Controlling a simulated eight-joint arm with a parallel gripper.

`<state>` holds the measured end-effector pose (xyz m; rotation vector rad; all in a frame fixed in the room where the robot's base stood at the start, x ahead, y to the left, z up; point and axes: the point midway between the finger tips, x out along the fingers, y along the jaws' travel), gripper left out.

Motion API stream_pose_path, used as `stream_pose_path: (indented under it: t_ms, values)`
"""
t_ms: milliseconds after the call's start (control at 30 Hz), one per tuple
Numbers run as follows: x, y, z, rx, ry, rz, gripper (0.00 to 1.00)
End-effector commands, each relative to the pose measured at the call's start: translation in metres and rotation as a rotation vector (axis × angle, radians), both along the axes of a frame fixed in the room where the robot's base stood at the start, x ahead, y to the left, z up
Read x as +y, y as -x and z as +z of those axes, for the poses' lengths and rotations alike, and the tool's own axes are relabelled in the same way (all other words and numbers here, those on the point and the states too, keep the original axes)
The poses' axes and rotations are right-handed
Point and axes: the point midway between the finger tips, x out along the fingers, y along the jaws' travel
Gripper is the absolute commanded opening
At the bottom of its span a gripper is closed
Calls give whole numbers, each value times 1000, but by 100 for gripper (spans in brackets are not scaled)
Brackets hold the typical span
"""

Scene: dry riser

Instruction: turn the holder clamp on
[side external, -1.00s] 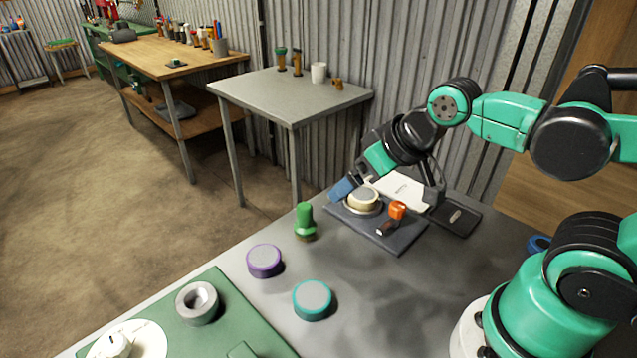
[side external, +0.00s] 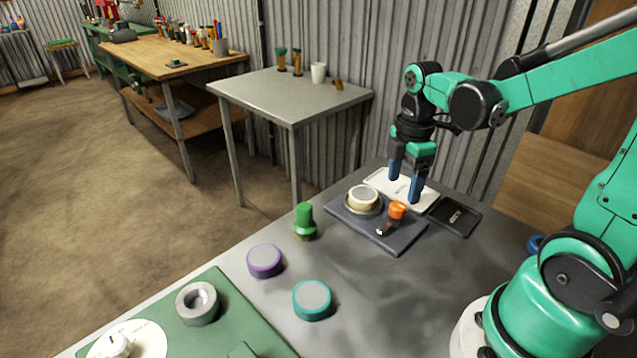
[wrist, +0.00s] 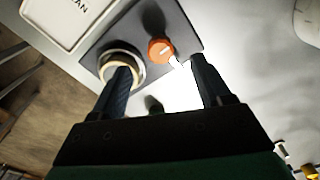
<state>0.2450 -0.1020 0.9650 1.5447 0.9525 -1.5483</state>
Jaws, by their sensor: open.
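A dark grey holder plate (side external: 358,226) lies on the table. On it sit a cream round piece (side external: 363,198) in a metal ring and the clamp, an orange knob (side external: 397,209) with a dark pointer with a light tip, aimed toward the front left. My gripper (side external: 405,189) points down with its blue fingers apart and empty, above and behind the orange knob. In the wrist view, the orange knob (wrist: 161,51) shows between the fingertips (wrist: 160,67), and the left finger partly covers the cream piece. I cannot see contact with the knob.
A white tray (side external: 375,180) and a black tray (side external: 455,218) lie behind and right of the plate. A green-topped piece (side external: 305,222), a purple-rimmed disc (side external: 264,261) and a teal-rimmed disc (side external: 312,300) stand in front. A grey ring (side external: 198,303) rests on a green mat.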

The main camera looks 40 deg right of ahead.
Motion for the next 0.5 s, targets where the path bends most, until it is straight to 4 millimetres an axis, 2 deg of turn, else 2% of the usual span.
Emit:
stream_pose_path:
  t_ms: [300, 500]
  values:
    - [0, 0, -35, -3, 1, -1, 71]
    - [1, 0, -47, -3, 1, -2, 71]
